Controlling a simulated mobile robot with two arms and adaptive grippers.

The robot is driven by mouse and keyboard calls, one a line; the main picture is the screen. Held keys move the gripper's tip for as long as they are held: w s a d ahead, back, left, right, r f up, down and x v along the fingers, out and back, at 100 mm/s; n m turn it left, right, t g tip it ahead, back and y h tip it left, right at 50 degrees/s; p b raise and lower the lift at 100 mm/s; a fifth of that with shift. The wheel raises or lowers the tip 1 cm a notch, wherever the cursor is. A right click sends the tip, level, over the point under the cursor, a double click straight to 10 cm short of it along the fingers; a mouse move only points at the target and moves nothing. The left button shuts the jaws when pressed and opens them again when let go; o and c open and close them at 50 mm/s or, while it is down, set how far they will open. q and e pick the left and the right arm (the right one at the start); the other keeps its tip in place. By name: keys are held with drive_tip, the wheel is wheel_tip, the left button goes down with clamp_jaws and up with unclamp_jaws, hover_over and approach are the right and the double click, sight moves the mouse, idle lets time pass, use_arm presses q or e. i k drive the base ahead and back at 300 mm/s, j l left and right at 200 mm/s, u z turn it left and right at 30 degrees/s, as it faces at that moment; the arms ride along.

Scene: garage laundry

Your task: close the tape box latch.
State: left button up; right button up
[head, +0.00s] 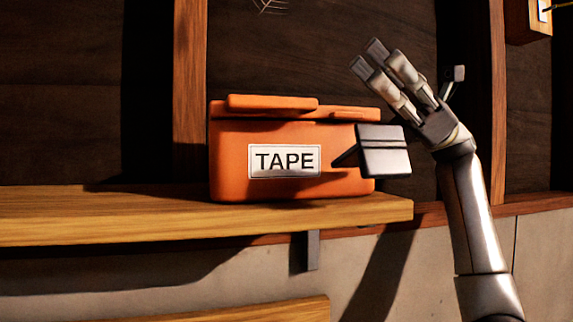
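The orange tape box (228,160) with a white TAPE label sits on the wooden shelf. Its lid (272,104) looks down on the body. The grey metal latch (384,150) is at the box's right front and sticks outward, apart from the box face, so it looks open. My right gripper (411,66) is above and to the right of the latch, with its fingers pointing up and left. Its fingers are spread and nothing is between them. It looks apart from the box and latch. My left gripper is not in view.
The wooden shelf (110,217) ends just right of the box, with a dark bracket (313,250) under it. Upright wooden studs (190,85) stand behind. Another wooden board (235,312) shows below. The shelf left of the box is clear.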

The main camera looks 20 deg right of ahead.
sight(380, 152)
drive_tip(key=k+j, duration=1.15)
drive_tip(key=k, duration=0.15)
